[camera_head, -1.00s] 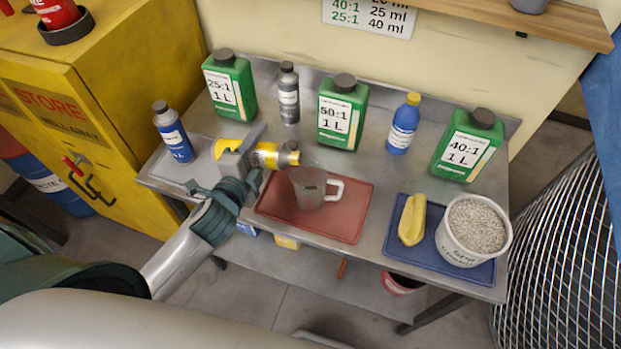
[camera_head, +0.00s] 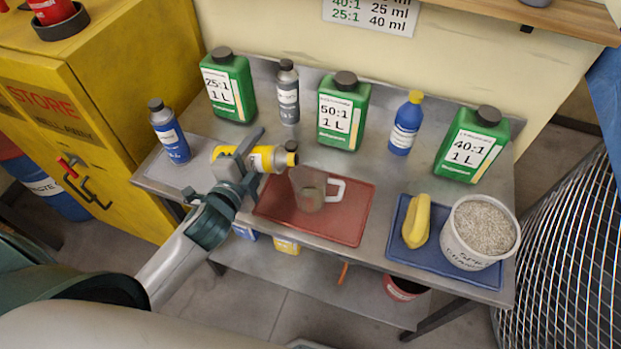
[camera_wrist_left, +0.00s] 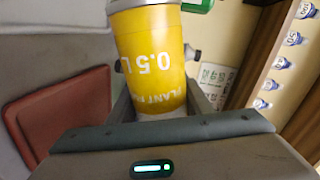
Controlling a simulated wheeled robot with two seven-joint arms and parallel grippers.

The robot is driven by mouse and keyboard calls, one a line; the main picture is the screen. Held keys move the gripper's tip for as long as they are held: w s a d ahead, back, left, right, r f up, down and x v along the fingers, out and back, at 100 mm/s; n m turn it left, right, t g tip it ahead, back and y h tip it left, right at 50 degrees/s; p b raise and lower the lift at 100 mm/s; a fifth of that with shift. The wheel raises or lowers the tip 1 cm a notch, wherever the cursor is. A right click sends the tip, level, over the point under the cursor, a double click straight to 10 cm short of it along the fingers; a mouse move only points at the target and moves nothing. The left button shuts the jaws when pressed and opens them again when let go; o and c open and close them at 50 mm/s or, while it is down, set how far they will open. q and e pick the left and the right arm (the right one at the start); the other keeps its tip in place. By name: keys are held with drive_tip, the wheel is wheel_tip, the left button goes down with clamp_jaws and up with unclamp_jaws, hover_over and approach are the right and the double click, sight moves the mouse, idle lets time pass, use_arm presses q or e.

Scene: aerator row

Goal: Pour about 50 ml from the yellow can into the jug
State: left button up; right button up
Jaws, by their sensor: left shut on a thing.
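The yellow can (camera_head: 265,158) lies nearly on its side in my left gripper (camera_head: 252,160), above the bench. Its dark spout end points right, above the jug's left rim. The left wrist view shows its label, "0.5 L", upside down on the yellow can (camera_wrist_left: 155,65) between the fingers. The clear jug (camera_head: 308,192) stands upright on the red tray (camera_head: 340,228), handle to the right. A little greenish-grey liquid seems to show low in it. I cannot make out a stream or read the level. My right gripper is out of view.
Behind stand green jugs labelled 25:1 (camera_head: 229,88), 50:1 (camera_head: 342,112) and 40:1 (camera_head: 471,145), a grey bottle (camera_head: 288,95) and a blue bottle (camera_head: 405,125). A blue-grey can (camera_head: 170,133) stands left. A blue tray (camera_head: 400,255) holds a yellow item (camera_head: 417,221) and a white tub (camera_head: 470,255).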

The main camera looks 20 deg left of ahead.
use_arm(q)
drive_tip(key=shift+w+d+r+n+t+h+p, duration=0.1)
drive_tip(key=shift+d+n+t+h+p, duration=0.35)
drive_tip(key=shift+n, duration=1.75)
drive_tip(key=shift+d+f+n+t+h+p, duration=0.15)
drive_tip(key=shift+d+n+h+p, duration=0.4)
drive_tip(key=shift+n, duration=1.65)
drive_tip(key=shift+w+d+r+n+t+h+p, duration=0.15)
drive_tip(key=shift+d+n+t+h+p, duration=0.3)
drive_tip(key=shift+n, duration=1.75)
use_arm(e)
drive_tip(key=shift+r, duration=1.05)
use_arm(q)
drive_tip(key=shift+d, duration=0.2)
